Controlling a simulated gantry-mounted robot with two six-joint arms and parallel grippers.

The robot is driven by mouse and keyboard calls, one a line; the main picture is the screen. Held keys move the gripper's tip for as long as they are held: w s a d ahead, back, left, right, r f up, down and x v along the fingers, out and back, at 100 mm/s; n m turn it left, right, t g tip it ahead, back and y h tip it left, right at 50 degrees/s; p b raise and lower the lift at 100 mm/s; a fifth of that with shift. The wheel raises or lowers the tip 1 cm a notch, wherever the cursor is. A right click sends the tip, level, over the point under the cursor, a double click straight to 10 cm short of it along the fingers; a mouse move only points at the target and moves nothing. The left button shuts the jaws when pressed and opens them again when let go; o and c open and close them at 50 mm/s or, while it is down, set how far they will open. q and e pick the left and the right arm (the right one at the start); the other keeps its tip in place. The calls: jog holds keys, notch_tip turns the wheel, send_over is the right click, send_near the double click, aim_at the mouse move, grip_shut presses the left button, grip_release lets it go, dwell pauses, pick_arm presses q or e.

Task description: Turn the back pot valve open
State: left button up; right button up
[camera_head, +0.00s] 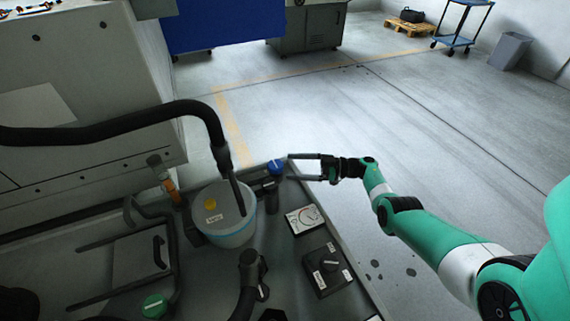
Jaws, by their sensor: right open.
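A blue knob (275,167), which looks like the back pot valve, sits on a dark fitting at the far end of the grey bench, just right of the white pot (228,235). My right gripper (291,167) reaches in from the right with its two fingers spread apart. The fingertips are at the right side of the blue knob; I cannot tell whether they touch it. Nothing is between the fingers further back. My left gripper does not show.
A black hose (120,125) arches from the left down into the pot. A dial gauge (303,219) and a black rotary switch box (328,271) lie on the bench's right side. A green knob (155,306) is at front left. Open floor lies to the right.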

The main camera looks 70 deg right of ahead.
jog(key=v, duration=0.7)
jog(key=shift+s+d, duration=0.15)
jog(key=shift+s, duration=0.15)
jog(key=shift+r, duration=0.1)
